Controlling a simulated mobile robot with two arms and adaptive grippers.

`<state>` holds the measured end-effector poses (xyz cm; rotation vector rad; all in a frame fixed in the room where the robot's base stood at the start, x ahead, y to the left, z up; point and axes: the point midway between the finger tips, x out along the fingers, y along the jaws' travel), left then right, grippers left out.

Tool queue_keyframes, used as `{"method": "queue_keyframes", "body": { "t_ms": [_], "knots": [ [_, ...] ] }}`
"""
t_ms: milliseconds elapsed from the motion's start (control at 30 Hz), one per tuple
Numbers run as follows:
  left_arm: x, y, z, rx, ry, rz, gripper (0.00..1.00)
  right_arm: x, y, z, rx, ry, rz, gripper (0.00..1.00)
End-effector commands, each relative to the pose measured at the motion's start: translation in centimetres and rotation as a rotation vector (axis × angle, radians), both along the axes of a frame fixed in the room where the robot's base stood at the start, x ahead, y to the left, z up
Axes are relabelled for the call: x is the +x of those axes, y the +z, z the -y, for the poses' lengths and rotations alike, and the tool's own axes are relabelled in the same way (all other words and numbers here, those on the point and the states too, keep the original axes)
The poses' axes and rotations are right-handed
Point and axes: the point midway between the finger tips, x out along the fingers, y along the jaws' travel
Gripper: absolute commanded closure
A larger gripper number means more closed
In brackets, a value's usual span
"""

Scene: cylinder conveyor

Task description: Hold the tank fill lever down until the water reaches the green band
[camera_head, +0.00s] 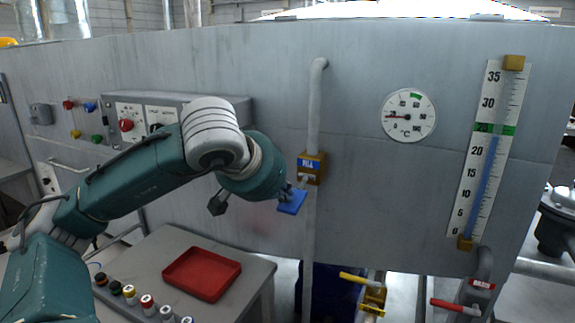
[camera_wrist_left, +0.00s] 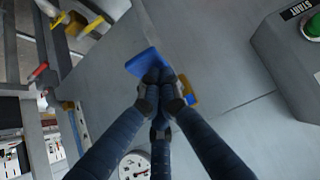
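The tank fill lever has a blue paddle (camera_head: 291,201), tilted downward below the brass block labelled FILL (camera_head: 311,164) on the grey tank wall. My left gripper (camera_head: 287,187) is at the paddle; its tips are partly hidden behind my wrist. In the left wrist view my left gripper (camera_wrist_left: 160,74) has its fingers together, overlapping the blue paddle (camera_wrist_left: 145,62); I see no gap between them. The level gauge (camera_head: 470,190) at right holds a blue water column (camera_head: 484,185). Its top is at about the lower edge of the green band (camera_head: 495,129). My right gripper is not in view.
A round dial (camera_head: 409,116) is left of the gauge. A yellow-handled valve (camera_head: 360,281) and a red-handled valve (camera_head: 455,307) sit below. A red tray (camera_head: 202,274) and several small cylinders stand on a grey table at lower left. A control box (camera_head: 148,115) is behind my arm.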

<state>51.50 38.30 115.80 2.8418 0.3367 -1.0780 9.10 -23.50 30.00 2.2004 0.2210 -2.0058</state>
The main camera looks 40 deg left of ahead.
Motion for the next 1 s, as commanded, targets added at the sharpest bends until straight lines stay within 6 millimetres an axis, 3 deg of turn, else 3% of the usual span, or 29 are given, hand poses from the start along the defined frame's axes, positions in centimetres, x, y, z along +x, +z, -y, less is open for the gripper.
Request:
{"method": "queue_keyframes", "body": {
  "t_ms": [800, 1000],
  "knots": [
    [0.0, -0.1, 0.0, 0.0, -0.001, -0.003, 1.0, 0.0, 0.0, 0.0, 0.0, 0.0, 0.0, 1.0],
    [-0.4, 1.7, 0.1, 0.0, -0.001, -0.001, 1.0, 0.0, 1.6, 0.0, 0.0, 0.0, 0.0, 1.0]
  ]
}}
